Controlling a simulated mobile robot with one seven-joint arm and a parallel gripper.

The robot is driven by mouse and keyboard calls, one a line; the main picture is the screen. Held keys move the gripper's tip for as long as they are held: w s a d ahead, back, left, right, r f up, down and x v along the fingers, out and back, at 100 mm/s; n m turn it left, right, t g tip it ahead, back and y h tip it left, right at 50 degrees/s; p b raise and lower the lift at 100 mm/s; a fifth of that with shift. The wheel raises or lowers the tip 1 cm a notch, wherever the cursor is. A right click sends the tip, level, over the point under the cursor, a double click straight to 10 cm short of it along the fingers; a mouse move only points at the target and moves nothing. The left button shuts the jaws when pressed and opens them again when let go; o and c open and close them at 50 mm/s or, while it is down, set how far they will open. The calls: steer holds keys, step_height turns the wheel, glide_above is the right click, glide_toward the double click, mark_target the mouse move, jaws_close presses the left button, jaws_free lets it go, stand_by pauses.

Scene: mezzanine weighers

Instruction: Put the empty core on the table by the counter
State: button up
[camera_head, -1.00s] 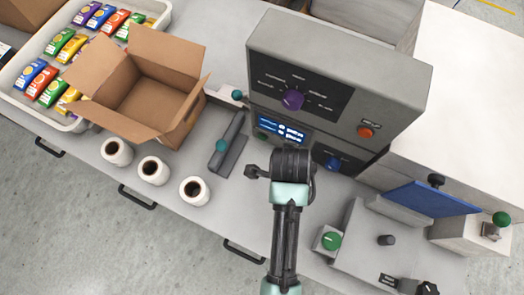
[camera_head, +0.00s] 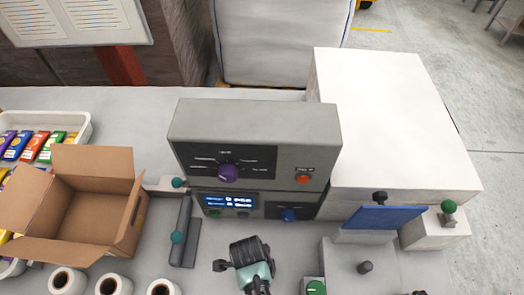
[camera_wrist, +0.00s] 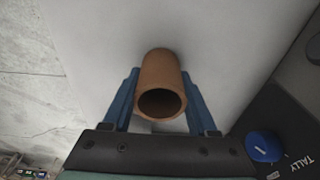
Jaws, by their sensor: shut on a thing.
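The empty core (camera_wrist: 152,72) is a brown cardboard tube with an open, hollow end, seen in the wrist view. My gripper (camera_wrist: 160,88) is shut on it, with a blue finger on each side. Whether its far end touches the pale surface beyond cannot be told. The counter (camera_head: 255,135) is a grey box with a purple knob, an orange button and a lit display, on the pale table (camera_head: 225,268). In the head view my gripper (camera_head: 247,254) is in front of the counter, and the core is hidden there.
An open cardboard box (camera_head: 125,220) and a tray of colourful packets (camera_head: 78,123) are at left. Several white rolls (camera_head: 108,287) stand in front. A dark grey bar (camera_head: 184,230) lies left of my gripper. A blue-plated device (camera_head: 383,218) and a large white block (camera_head: 390,125) are at right.

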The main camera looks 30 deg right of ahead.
steer(key=shift+f, duration=0.2)
steer(key=o, duration=1.3)
step_height(320, 180, up, 12)
steer(key=a, duration=0.1)
steer(key=shift+w, duration=0.4)
steer(key=shift+a+r, duration=0.1)
